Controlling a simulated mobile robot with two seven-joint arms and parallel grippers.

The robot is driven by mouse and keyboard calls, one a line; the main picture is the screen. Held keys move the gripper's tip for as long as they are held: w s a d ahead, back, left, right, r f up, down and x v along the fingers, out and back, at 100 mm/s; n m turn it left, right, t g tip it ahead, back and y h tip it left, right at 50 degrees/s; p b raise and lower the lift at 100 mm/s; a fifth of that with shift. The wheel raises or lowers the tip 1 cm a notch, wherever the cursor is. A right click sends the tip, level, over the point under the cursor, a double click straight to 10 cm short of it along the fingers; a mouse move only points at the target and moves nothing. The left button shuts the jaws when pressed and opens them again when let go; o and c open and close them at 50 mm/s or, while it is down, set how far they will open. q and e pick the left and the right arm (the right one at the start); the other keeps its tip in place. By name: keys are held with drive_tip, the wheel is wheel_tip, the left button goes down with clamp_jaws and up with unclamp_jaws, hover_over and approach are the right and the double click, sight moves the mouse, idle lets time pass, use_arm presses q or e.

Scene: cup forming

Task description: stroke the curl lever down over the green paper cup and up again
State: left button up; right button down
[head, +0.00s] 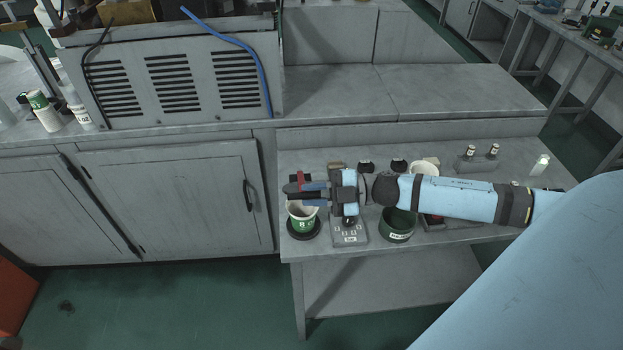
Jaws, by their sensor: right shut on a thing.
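The green paper cup (302,221), with a white band at its rim, stands upright in a round black holder (305,236) on the small bench. My right gripper (306,192) reaches in from the right, just above the cup, and covers part of its far rim. It is shut on a dark bar, apparently the curl lever (290,188), whose end shows left of the fingers. A small red part (301,178) shows behind the fingers. The rest of the lever is hidden, and I cannot tell whether it touches the cup. My left gripper is out of view.
A grey block with switches (349,236) and a dark green bin (397,228) stand right of the cup. Small bottles (494,150) stand at the back right. A vented grey machine (180,80) is on the left counter.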

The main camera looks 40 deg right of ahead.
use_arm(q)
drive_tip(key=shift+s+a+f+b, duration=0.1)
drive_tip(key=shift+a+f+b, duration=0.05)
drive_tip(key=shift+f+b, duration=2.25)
use_arm(e)
wheel_tip(320, 180, down, 8)
drive_tip(key=s+a+n, duration=0.1)
drive_tip(key=s+n, duration=0.1)
drive_tip(key=n, duration=0.2)
drive_tip(key=shift+f, duration=0.2)
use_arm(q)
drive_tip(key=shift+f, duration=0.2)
use_arm(e)
drive_tip(key=shift+a, duration=0.1)
drive_tip(key=c, duration=1.1)
unclamp_jaws()
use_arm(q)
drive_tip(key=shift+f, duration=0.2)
